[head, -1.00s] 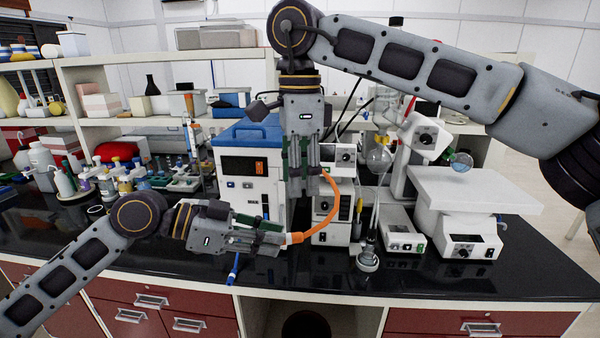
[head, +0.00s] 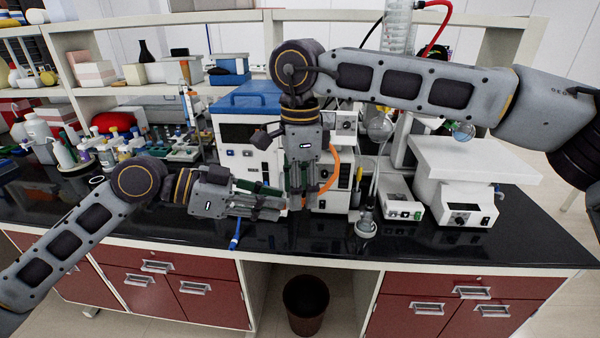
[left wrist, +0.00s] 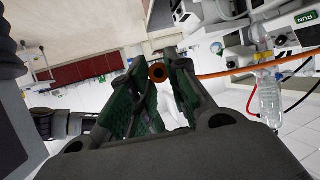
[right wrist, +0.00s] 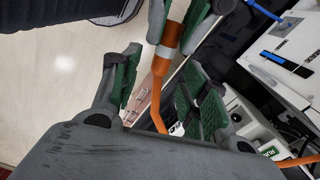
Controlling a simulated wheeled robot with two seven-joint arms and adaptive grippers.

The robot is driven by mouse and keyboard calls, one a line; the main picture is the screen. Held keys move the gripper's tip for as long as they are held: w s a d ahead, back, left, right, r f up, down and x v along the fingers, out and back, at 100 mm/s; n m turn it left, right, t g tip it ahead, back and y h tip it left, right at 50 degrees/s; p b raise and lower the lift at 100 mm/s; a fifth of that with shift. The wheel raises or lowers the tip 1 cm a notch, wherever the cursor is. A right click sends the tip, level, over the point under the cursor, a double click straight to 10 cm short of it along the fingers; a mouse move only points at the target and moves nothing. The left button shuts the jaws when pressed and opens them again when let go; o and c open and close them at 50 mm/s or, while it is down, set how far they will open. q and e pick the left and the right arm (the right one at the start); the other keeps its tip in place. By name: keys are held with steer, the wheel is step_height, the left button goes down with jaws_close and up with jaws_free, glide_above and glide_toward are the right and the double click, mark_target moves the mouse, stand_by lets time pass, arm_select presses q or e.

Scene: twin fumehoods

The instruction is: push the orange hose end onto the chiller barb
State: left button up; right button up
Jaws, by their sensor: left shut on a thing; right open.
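The orange hose (head: 335,163) runs behind my right gripper. My left gripper (head: 280,208) is shut on the hose end; the end's round dark opening (left wrist: 158,72) faces the left wrist camera between the fingers. My right gripper (head: 302,203) points down, its tips close beside the left fingertips. In the right wrist view its open fingers (right wrist: 160,88) stand either side of the hose (right wrist: 155,105), with a gap, below the orange end collar (right wrist: 170,38). The white chiller with a blue lid (head: 262,103) stands behind both grippers. I cannot make out its barb.
Glassware (head: 366,222) and white instruments (head: 403,208) stand to the right. Bottles (head: 65,155) crowd the left. The black counter's front strip (head: 330,243) is mostly clear; a bin (head: 306,305) is below.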

steer(key=shift+f, duration=0.75)
steer(key=shift+c, duration=0.3)
jaws_close()
arm_select(q)
steer(key=o, duration=0.9)
steer(key=shift+o, duration=0.2)
steer(key=shift+a, duration=0.1)
steer(key=v, duration=1.1)
steer(key=shift+s+a+r, duration=0.15)
steer(key=shift+s+a, duration=0.05)
steer(key=shift+a, duration=0.15)
